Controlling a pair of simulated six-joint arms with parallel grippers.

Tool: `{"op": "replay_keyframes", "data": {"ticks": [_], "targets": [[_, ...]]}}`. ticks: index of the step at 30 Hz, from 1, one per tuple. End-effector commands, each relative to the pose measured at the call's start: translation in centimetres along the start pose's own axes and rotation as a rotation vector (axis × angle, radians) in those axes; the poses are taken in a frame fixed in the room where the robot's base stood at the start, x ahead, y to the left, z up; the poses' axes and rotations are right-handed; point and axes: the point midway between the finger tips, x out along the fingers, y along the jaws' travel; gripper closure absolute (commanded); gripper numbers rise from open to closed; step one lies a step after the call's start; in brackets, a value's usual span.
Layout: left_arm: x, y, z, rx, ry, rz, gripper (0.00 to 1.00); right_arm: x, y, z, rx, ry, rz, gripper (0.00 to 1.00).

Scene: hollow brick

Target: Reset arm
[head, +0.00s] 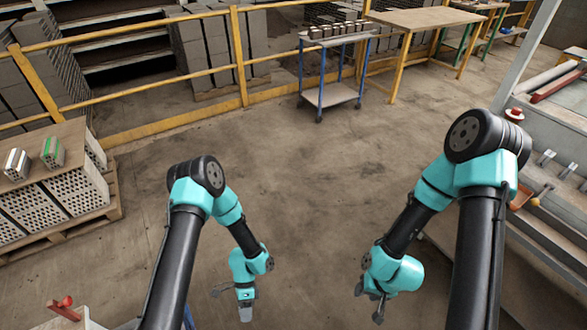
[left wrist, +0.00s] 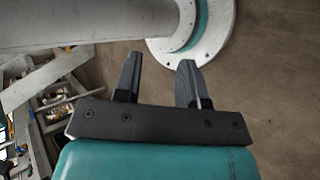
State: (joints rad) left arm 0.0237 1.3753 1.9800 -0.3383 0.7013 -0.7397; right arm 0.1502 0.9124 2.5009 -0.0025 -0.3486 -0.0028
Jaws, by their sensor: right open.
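My two teal and black arms hang over the concrete floor in the head view. My left gripper (head: 245,308) is low at the bottom centre, pointing down. In the left wrist view my left gripper (left wrist: 160,66) has its two dark fingers apart with nothing between them. My right gripper (head: 376,305) is low, right of centre, pointing down; it is small in the picture and no held object shows. Both grippers are apart from the surrounding objects.
A pallet of hollow bricks (head: 40,202) stands at the left. A blue-framed cart (head: 330,98) and a yellow railing (head: 240,60) are behind. A wooden table (head: 425,18) stands at the back right, machinery (head: 550,125) at the right. The middle floor (head: 300,160) is clear.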

Motion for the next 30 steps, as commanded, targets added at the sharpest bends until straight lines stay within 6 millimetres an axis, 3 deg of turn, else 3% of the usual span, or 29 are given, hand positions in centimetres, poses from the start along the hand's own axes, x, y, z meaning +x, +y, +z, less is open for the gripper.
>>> {"op": "replay_keyframes", "data": {"ticks": [11, 18, 23, 30], "targets": [[-5.2, 3.6, 2.8, -0.624, 0.546, -0.177, 0.63, 0.0, 0.0, 0.0, 0.000, 0.000, 0.000, 0.57], [-8.9, 5.8, 6.4, -1.000, 0.878, -0.234, 0.63, 0.0, 0.0, 0.0, 0.000, 0.000, 0.000, 0.57], [-10.1, 6.6, 7.9, -1.122, 0.992, -0.249, 0.63, 0.0, 0.0, 0.0, 0.000, 0.000, 0.000, 0.57], [-10.2, 6.6, 8.0, -1.139, 1.009, -0.251, 0.63, 0.0, 0.0, 0.0, 0.000, 0.000, 0.000, 0.57]]}}
